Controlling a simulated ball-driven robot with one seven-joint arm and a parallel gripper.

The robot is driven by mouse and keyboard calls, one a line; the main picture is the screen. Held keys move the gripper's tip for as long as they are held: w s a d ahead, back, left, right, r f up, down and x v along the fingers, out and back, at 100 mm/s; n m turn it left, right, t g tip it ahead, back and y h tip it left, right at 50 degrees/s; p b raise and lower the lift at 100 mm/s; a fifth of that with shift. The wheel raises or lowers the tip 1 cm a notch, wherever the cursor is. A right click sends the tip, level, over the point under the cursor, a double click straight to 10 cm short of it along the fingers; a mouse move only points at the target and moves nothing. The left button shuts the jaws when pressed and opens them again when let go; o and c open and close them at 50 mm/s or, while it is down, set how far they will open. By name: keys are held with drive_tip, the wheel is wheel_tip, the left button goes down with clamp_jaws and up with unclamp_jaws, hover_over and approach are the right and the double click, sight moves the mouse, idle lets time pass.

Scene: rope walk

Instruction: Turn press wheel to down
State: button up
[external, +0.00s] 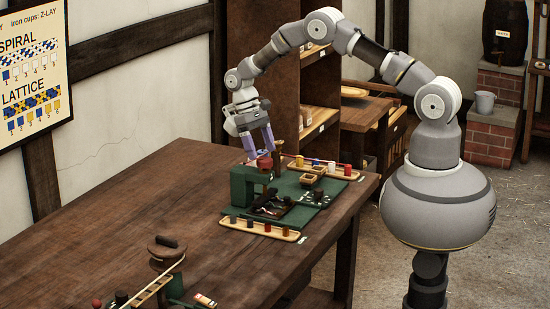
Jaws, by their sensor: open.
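The green press (243,189) stands on the wooden table, at the near left of a green board. A small reddish wheel (265,163) sits at the top of the press. My gripper (261,154) points down just above the wheel, its two purple fingers apart. The fingertips are at or very near the wheel's top. I cannot tell whether they touch it. The wheel's up or down marking is too small to read, and the fingers partly hide it.
A peg tray (263,231) lies in front of the press; another tray (325,167) with coloured pegs lies behind. Small wooden boxes (313,177) stand on the board. A wooden reel (166,250) stands at the near left. The table's left middle (150,200) is clear.

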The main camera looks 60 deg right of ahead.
drive_tip(key=v, duration=0.5)
wheel_tip(320, 180, up, 29)
drive_tip(key=w+a+n+t+b, duration=0.1)
drive_tip(key=w+t+b, duration=0.2)
drive_tip(key=t+b, duration=0.65)
drive_tip(key=s+r+t+b, duration=0.1)
drive_tip(key=s+r+t, duration=0.4)
drive_tip(key=s+r, duration=0.3)
drive_tip(key=s+a+r+n+t+h+b, duration=0.1)
drive_tip(key=s+r+t+b, duration=0.1)
drive_tip(key=s+r+t, duration=0.3)
drive_tip(key=s+r, duration=0.4)
drive_tip(key=r, duration=0.5)
drive_tip(key=shift+a+n, duration=0.15)
drive_tip(key=shift+n, duration=0.15)
drive_tip(key=shift+r, duration=0.15)
